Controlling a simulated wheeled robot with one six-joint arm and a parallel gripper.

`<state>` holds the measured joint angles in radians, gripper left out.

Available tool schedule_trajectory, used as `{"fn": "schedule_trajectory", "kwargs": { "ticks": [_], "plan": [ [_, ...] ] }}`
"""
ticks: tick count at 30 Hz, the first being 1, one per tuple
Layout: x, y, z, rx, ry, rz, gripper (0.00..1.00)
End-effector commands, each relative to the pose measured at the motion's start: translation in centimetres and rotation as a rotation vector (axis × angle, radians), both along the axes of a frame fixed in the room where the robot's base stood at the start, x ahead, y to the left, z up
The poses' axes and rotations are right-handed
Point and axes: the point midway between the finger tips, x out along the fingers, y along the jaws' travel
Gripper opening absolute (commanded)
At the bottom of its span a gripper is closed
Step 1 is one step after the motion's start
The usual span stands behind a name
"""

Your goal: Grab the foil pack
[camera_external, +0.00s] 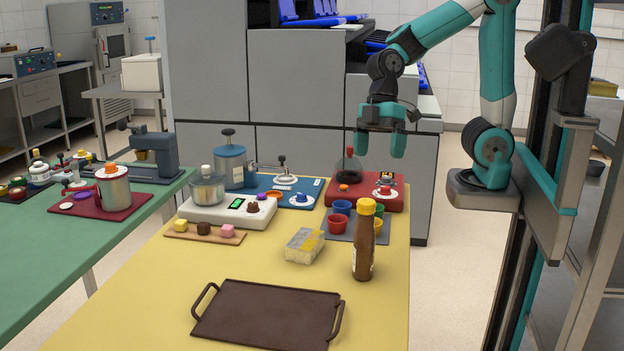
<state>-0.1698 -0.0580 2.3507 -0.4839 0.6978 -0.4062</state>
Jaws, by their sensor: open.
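The foil pack (304,246) appears to be the small silvery-grey block with yellow patches lying on the yellow table, left of the brown bottle. Nothing covers it. My gripper (380,144) is open and empty, its teal fingers pointing down. It hangs in the air over the far right part of the table, above the red board and well apart from the pack, up and to its right in the picture.
A brown bottle with a yellow cap (364,240) stands upright close right of the pack. Behind are coloured cups (338,224), a white scale (228,211) and a red board (344,191). A dark two-handled tray (267,314) lies in front.

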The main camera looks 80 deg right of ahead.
Motion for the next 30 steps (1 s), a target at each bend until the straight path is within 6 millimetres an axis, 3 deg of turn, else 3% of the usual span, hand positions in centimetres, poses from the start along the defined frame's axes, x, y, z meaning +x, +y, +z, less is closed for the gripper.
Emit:
{"fn": "schedule_trajectory", "kwargs": {
  "ticks": [1,3,6,9,14,24,30],
  "plan": [
    [2.9,-0.4,-1.7,-0.001,-0.027,0.063,0.96],
    [6.3,-1.1,-3.1,0.000,-0.081,0.171,0.96],
    [10.3,-2.2,-5.2,-0.003,-0.147,0.301,0.96],
    [12.8,-3.1,-6.7,-0.006,-0.193,0.390,0.96],
    [14.1,-3.2,-8.2,-0.007,-0.219,0.446,0.96],
    [14.4,-0.3,-14.9,-0.008,-0.215,0.447,0.96],
    [14.7,0.9,-17.9,-0.008,-0.217,0.446,0.96]
  ]
}}
